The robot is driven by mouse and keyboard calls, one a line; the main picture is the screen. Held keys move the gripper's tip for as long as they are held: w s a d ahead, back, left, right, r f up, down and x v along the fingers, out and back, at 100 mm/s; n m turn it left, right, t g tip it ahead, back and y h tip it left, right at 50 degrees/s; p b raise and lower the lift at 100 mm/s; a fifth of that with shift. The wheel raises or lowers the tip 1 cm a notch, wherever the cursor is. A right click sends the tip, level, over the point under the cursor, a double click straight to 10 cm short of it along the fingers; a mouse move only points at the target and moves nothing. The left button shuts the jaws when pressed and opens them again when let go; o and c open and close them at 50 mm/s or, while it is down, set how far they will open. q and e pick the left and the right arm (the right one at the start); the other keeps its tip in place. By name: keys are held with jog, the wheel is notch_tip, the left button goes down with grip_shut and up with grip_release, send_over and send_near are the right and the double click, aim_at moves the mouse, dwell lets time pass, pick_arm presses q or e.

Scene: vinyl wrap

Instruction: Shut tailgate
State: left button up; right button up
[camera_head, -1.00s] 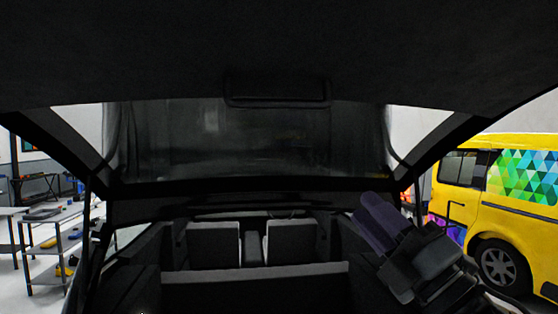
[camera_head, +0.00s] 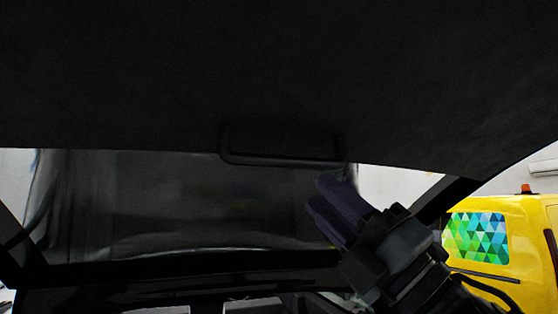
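The open tailgate's dark inner panel (camera_head: 120,80) fills the top of the view, above the car's rear opening. A recessed handle (camera_head: 282,160) sits at the middle of its lower edge. A dark glass pane (camera_head: 180,205) shows below that edge. My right gripper (camera_head: 318,192), with two purple fingers, points up and left, just below the handle's right end in the picture. Its fingers lie close side by side; whether they are parted is unclear. Nothing shows between them, and contact with the panel cannot be told. My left gripper is out of view.
A yellow van (camera_head: 510,230) with a coloured triangle pattern stands to the right, beyond the car's dark frame. Tops of light seat backs (camera_head: 252,308) show at the bottom edge. A white wall unit (camera_head: 543,168) is at the far right.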

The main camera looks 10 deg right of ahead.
aim_at(291, 166)
jog(key=p+x, duration=0.2)
jog(key=x, duration=0.5)
jog(key=shift+w+a+r+p, duration=0.1)
jog(key=shift+a+r+p, duration=0.05)
jog(key=shift+r+p, duration=0.15)
jog(key=shift+w+a+r, duration=0.35)
grip_shut()
jog(key=shift+f, duration=0.1)
